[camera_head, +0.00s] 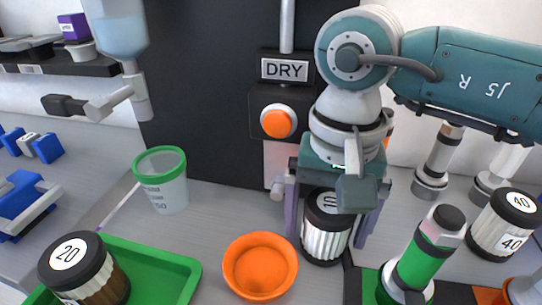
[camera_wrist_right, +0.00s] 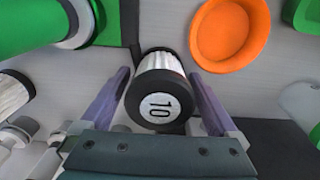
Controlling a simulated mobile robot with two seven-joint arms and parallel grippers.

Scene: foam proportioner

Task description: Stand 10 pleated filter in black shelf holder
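The 10 pleated filter (camera_head: 326,232), white and ribbed with a black cap marked 10, stands upright on the grey counter. It also shows in the right wrist view (camera_wrist_right: 160,75). My right gripper (camera_head: 332,220) points down over it, with one purple finger on each side. In the right wrist view my right gripper (camera_wrist_right: 158,85) shows narrow gaps between fingers and filter, so it looks open around the filter. A black shelf (camera_head: 95,68) with a white label is on the wall at upper left; I cannot tell whether it is the holder. My left gripper is not in view.
An orange bowl (camera_head: 260,264) sits close left of the filter. A green-rimmed cup (camera_head: 163,180) and a green tray (camera_head: 150,262) with the 20 jar (camera_head: 82,268) are farther left. A green cylinder (camera_head: 420,258) and the 40 filter (camera_head: 502,225) stand to the right.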

